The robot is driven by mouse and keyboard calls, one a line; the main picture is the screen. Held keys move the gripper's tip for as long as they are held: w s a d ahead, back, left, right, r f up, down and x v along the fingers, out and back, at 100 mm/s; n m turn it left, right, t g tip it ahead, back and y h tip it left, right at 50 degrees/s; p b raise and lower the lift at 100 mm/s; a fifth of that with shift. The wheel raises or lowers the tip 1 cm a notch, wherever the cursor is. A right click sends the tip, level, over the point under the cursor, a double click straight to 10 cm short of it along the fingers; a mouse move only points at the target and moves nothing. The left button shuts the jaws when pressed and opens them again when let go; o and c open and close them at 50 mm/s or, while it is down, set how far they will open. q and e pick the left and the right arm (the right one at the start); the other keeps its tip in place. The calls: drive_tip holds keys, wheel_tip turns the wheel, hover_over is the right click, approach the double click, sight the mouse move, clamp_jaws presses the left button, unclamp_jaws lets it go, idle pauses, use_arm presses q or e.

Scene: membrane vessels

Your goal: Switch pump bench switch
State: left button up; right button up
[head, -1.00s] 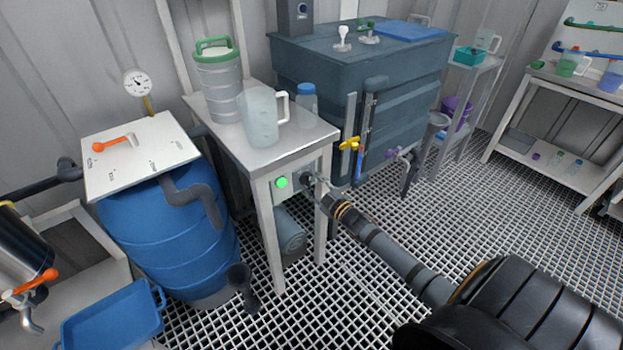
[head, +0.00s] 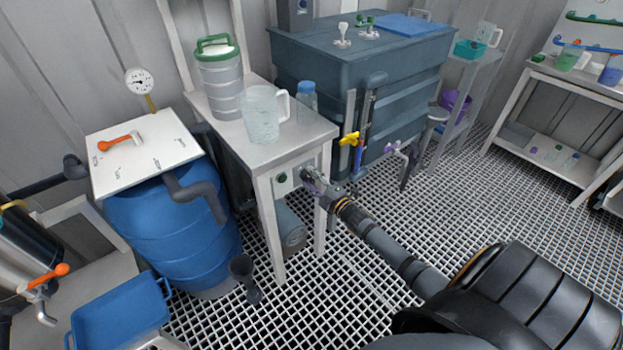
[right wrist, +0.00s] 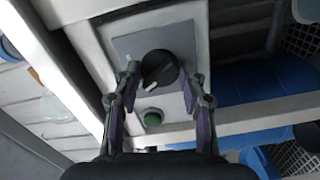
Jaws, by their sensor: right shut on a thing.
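The pump bench (head: 285,150) is a small pale table. Its front carries a switch panel with a dark green lamp (head: 282,177), unlit. In the right wrist view the switch is a round black knob (right wrist: 160,68) with a pale pointer mark, on a grey plate (right wrist: 180,38). The pointer slants to the lower left. The lamp (right wrist: 153,118) shows there too, dark green. My right gripper (head: 311,180) is at the panel. In the right wrist view its fingers (right wrist: 159,78) are shut on either side of the knob. The gripper hides the knob in the head view. My left gripper is out of view.
A clear jug (head: 262,115), a green-lidded canister (head: 219,80) and a blue-capped bottle (head: 306,100) stand on the bench. A blue barrel (head: 170,235) is at its left, a large grey tank (head: 350,70) behind right. Grating floor at the front right is open.

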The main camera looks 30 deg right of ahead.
drive_tip(key=shift+f, duration=0.1)
drive_tip(key=o, duration=1.2)
drive_tip(key=shift+c, duration=0.2)
drive_tip(key=s, duration=1.2)
drive_tip(key=shift+d, duration=0.45)
